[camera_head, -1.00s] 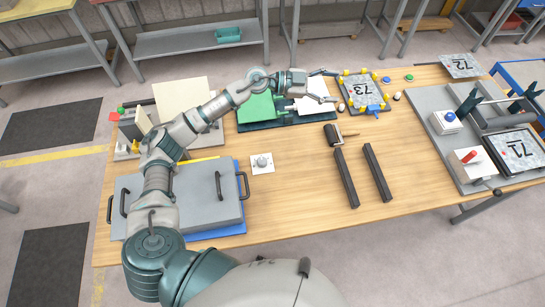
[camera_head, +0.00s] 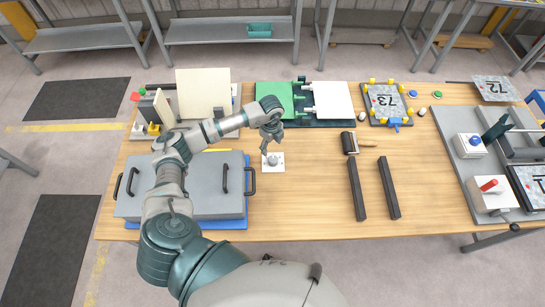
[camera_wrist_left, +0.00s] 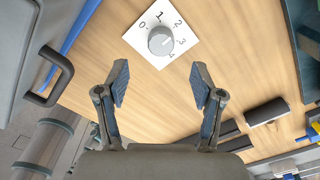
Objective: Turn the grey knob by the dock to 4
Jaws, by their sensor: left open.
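The grey knob (camera_head: 272,161) sits on a white square plate on the wooden table, right of the grey block with black handles. In the left wrist view the knob (camera_wrist_left: 161,42) is round, with the numbers 0 to 4 around it on the plate (camera_wrist_left: 139,42). Which number its mark points to is too small to tell. My left gripper (camera_head: 271,146) is open and empty, just above and behind the knob in the head view. In the wrist view its fingertips (camera_wrist_left: 159,82) are apart, with the knob beyond the gap, untouched. My right gripper is not in view.
The grey block (camera_head: 205,180) with black handles stands left. A green and white panel fixture (camera_head: 300,122) is behind. Two dark bars (camera_head: 357,190) and a roller (camera_head: 349,143) lie right. Plate 73 (camera_head: 385,101) is at back right. Bare table (camera_head: 310,175) lies between.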

